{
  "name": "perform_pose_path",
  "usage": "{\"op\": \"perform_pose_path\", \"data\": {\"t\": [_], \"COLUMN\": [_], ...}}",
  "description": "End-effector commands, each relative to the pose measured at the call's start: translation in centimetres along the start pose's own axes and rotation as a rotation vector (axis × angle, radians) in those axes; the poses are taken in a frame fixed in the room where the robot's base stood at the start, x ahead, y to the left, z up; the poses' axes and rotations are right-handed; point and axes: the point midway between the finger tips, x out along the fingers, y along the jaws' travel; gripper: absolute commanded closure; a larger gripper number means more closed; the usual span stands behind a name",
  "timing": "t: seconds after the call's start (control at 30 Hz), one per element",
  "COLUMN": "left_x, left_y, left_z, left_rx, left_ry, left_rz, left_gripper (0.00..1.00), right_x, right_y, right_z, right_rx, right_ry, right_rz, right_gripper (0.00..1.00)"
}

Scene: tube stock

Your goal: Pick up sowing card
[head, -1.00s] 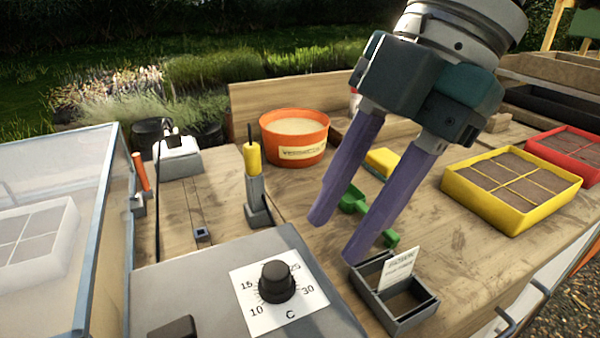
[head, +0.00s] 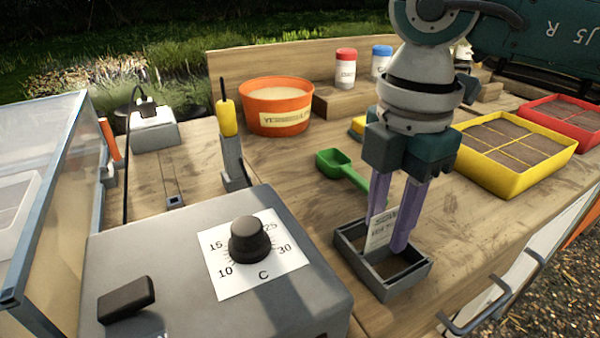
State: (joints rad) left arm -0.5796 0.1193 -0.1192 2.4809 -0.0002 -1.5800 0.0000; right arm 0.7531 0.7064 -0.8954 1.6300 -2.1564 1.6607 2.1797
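The sowing card (head: 380,234), a small white card with print, stands tilted in a grey open-topped holder (head: 393,291) near the bench's front edge. My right gripper (head: 388,232) points down over the holder, its two purple fingers at the card. A gap shows between the fingers, so it is open, with the card between or just beside them; the exact contact is hidden. The fingers cover part of the card. My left gripper is not in view.
A grey control box with a black dial (head: 249,240) stands left of the holder. A green scoop (head: 340,168) lies just behind it. An orange tub (head: 275,107), a yellow tray (head: 515,152) and a red tray (head: 566,120) stand further back. Bare bench lies around the scoop.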

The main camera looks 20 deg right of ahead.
Motion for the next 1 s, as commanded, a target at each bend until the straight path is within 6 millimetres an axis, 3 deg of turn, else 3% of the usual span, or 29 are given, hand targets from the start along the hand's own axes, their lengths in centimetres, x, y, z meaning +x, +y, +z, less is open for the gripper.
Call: {"op": "perform_pose_path", "data": {"t": [0.27,0.6,1.0], "left_x": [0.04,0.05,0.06], "left_y": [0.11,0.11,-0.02], "left_z": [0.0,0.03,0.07], "left_rx": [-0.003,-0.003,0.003], "left_ry": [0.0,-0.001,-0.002], "left_rz": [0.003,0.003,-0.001], "left_gripper": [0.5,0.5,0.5], "right_x": [0.43,0.39,0.38], "right_y": [-0.01,0.0,0.0], "right_z": [0.0,0.0,0.0], "right_rx": [-0.001,-0.001,0.0], "right_ry": [0.0,0.0,0.0], "right_rz": [0.001,0.001,0.001], "right_gripper": [0.62,1.0,1.0]}}
